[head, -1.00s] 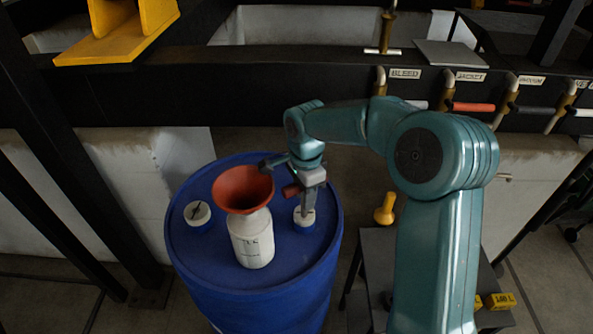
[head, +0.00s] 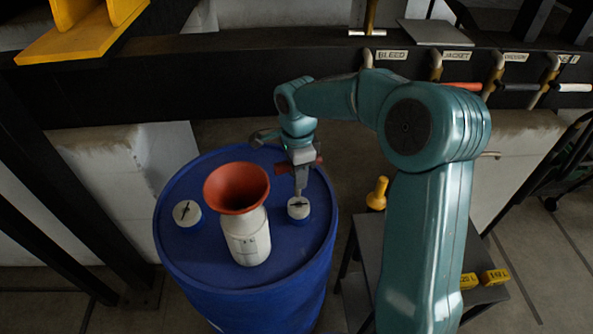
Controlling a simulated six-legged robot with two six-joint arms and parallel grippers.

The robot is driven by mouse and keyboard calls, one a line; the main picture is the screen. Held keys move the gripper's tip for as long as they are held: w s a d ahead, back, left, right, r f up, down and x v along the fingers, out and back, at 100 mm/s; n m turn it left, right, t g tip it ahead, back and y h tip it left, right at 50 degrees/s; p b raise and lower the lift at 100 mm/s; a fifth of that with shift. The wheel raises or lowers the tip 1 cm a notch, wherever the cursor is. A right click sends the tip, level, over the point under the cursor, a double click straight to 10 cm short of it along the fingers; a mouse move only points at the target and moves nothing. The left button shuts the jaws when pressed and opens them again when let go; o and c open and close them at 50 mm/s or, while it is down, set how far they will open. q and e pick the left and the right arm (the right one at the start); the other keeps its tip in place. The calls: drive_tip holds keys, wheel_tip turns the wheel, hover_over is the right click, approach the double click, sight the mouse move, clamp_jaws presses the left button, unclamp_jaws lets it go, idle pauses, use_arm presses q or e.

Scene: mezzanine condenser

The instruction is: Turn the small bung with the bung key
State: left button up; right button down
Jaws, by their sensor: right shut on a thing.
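The blue drum (head: 240,290) stands upright with two pale bungs on its lid. The small bung (head: 299,209) is on the right and has a dark slot mark on top. The larger bung (head: 187,214) is on the left. My right gripper (head: 302,165) is shut on the bung key, whose red crossbar (head: 284,168) pokes out at both sides. The key's grey shaft (head: 301,184) points down over the small bung. Its tip looks just above the bung, but contact is hard to judge. My left gripper is out of view.
A white bottle (head: 247,243) with a red funnel (head: 237,187) stands on the lid left of the key. Labelled valves line the dark beam behind.

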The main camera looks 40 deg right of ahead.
sight(299, 195)
drive_tip(key=shift+s+d+f+b, duration=0.1)
drive_tip(key=shift+s+f+b, duration=0.15)
drive_tip(key=shift+f+b, duration=0.2)
drive_tip(key=shift+d+f, duration=0.1)
drive_tip(key=shift+f, duration=0.2)
drive_tip(key=shift+w+f+b, duration=0.2)
drive_tip(key=shift+f+b, duration=0.25)
drive_tip(key=shift+s+f+b, duration=0.15)
drive_tip(key=shift+f+b, duration=0.95)
drive_tip(key=shift+f, duration=0.4)
drive_tip(key=shift+r+n, duration=0.1)
drive_tip(key=shift+n, duration=1)
drive_tip(key=n, duration=0.5)
drive_tip(key=shift+p, duration=0.3)
drive_tip(key=n, duration=0.4)
drive_tip(key=shift+p, duration=0.3)
drive_tip(key=n, duration=0.5)
drive_tip(key=shift+r+p, duration=2.15)
drive_tip(key=shift+r, duration=0.4)
